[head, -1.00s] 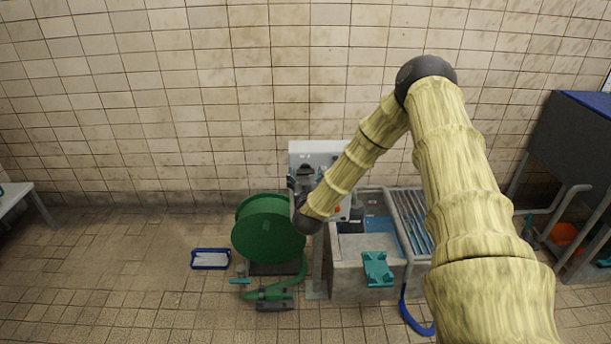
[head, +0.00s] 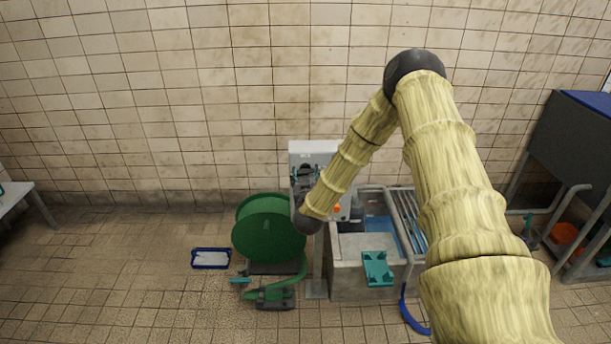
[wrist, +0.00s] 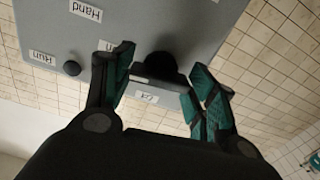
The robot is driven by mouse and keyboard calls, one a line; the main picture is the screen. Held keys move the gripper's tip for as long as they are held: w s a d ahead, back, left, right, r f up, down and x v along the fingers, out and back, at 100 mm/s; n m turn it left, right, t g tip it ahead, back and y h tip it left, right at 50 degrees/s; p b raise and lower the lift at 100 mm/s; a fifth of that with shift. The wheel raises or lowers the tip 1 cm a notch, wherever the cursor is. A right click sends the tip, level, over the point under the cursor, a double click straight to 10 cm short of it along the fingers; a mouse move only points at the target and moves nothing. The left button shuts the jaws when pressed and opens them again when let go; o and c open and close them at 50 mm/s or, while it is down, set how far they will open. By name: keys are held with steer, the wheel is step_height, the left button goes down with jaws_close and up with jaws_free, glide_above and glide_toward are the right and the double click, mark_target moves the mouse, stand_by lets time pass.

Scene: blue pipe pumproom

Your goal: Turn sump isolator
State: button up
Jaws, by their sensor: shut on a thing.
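A grey control panel (head: 325,148) stands on a post in front of the tiled wall. It fills the upper left of the wrist view (wrist: 150,22). A black rotary knob (wrist: 161,68), which looks like the isolator handle, sticks out of it. My gripper (wrist: 163,66) has its teal-padded fingers on both sides of this knob and is shut on it. The knob's pointing direction is too dark to tell. In the head view my gripper (head: 304,178) is at the panel's left half, and my arm covers part of the panel.
The panel has labels reading "Hand" (wrist: 86,10) and "Run" (wrist: 43,58), and a small black button (wrist: 71,68). A green hose reel (head: 266,228) stands left of the post. A concrete basin (head: 350,282) stands to the right. The floor at left is mostly clear.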

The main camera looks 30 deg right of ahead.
steer(key=n, duration=0.4)
steer(key=shift+n+p, duration=0.3)
steer(key=n, duration=0.3)
steer(key=shift+n, duration=0.4)
steer(key=shift+n+b, duration=1.9)
steer(key=shift+n, duration=2.3)
steer(key=o, duration=1)
